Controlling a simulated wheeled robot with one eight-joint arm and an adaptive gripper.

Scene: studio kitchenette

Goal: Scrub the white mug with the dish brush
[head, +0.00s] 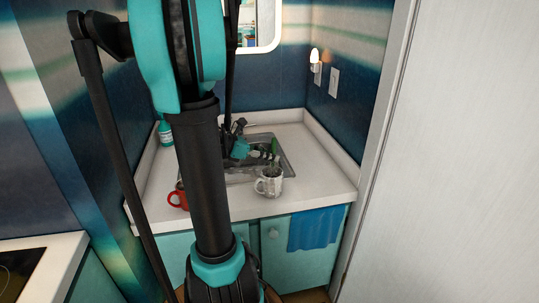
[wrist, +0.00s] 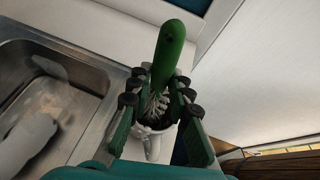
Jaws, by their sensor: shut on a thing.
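The white mug (head: 268,187) stands upright on the counter at the front right of the sink, with grey marks on its side. In the wrist view the mug (wrist: 153,146) is partly hidden below my gripper. The dish brush has a green handle (wrist: 171,50) and pale bristles (wrist: 156,103). The bristle end is at the mug's mouth; I cannot tell how deep it sits or whether it touches the wall. My gripper (wrist: 158,96) is shut on the brush, its fingers on both sides. The handle (head: 275,147) also shows in the head view.
The metal sink (wrist: 82,69) lies to the left of the mug, with a blurred pale grey shape in it. A red mug (head: 178,197) stands at the counter's front left. A teal bottle (head: 166,132) stands at the back left. A blue towel (head: 316,229) hangs below the counter edge.

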